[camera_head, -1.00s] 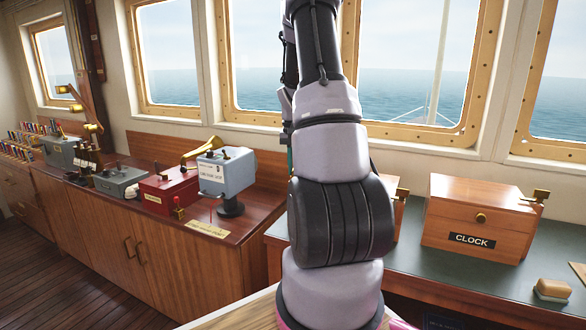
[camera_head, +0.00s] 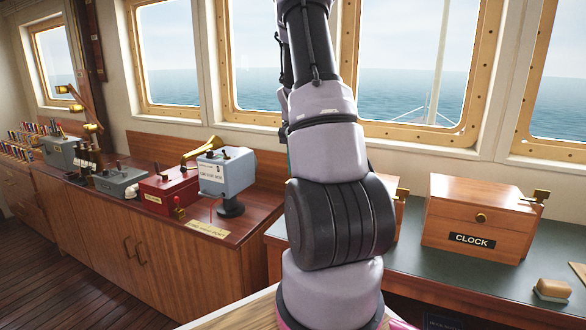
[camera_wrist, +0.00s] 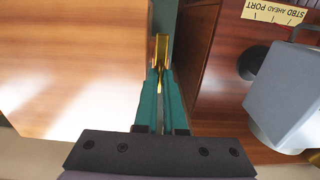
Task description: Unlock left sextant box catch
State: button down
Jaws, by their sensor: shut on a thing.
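The sextant box (camera_head: 398,222) is mostly hidden behind my arm in the head view; only its right end shows, with a brass catch (camera_head: 402,193) on it. In the wrist view a pale wooden box side (camera_wrist: 70,65) fills the left, taken to be the same box. A brass catch (camera_wrist: 161,46) stands beside its edge. My gripper (camera_wrist: 160,78) has its two teal fingers shut on this brass catch, its narrow brass part showing between the fingertips. The gripper and left catch are hidden in the head view.
A wooden box labelled CLOCK (camera_head: 480,215) stands to the right on the green-topped counter (camera_head: 410,262). To the left is a brown counter (camera_head: 245,225) with a grey telegraph box (camera_head: 226,172); it also shows in the wrist view (camera_wrist: 295,95). A narrow gap separates the counters.

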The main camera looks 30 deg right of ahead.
jog(key=c, duration=1)
grip_release()
notch_tip(320, 180, up, 11)
jog(key=shift+f, duration=0.1)
